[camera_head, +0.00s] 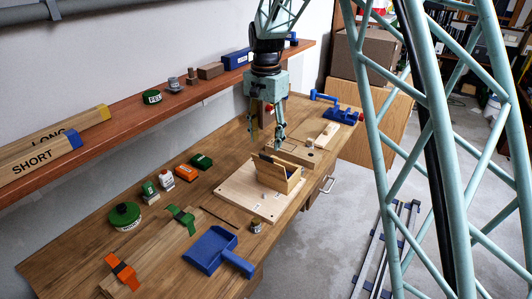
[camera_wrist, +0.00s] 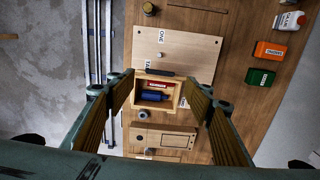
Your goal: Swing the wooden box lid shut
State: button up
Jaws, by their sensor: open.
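The wooden box (camera_head: 291,184) stands on a pale board on the bench. In the wrist view the box (camera_wrist: 179,96) is open at the top, with a red item (camera_wrist: 158,85) and a blue item (camera_wrist: 152,97) inside. A panel with a dark top edge (camera_head: 270,172), apparently the raised lid, stands steeply at the box's near side in the head view. In the wrist view only a dark strip (camera_wrist: 159,72) shows there. My gripper (camera_head: 266,140) is open and empty above the box, fingers pointing down; its fingers (camera_wrist: 160,86) frame the box in the wrist view.
The pale board (camera_head: 238,191) extends toward the near side. A blue dustpan (camera_head: 212,248), clamps and small containers occupy the near bench. A shelf (camera_head: 125,124) runs along the wall.

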jog(key=shift+f, duration=2.95)
jog(key=shift+c, duration=0.8)
jog(key=c, duration=1)
